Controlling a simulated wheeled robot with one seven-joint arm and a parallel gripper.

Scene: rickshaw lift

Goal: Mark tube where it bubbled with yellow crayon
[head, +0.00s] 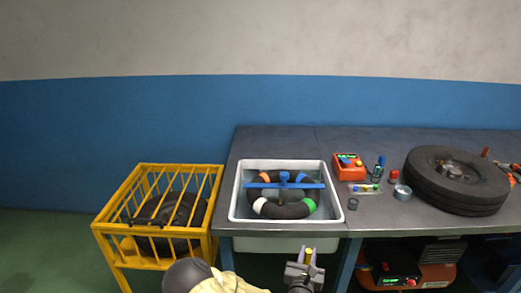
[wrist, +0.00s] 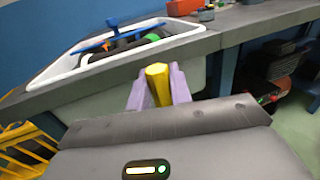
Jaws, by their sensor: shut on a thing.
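My gripper (head: 306,258) is shut on a yellow crayon (wrist: 157,84), which stands up between the pale purple fingers in the wrist view. The gripper is in front of the bench, below the front edge of the white basin. The black tube (head: 282,210) lies in the basin (head: 235,212), with orange, white and green bands on it. A blue bar with a knob (head: 300,185) lies across the tube. The basin and part of the tube (wrist: 130,43) also show in the wrist view. I cannot see any bubbles.
A yellow cage (head: 150,169) with a dark tyre inside stands left of the bench. An orange box (head: 347,166), small bottles, a tape roll (head: 402,193) and a big black tyre (head: 455,182) stand right of the basin. The basin's front rim and the bench edge lie near my gripper.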

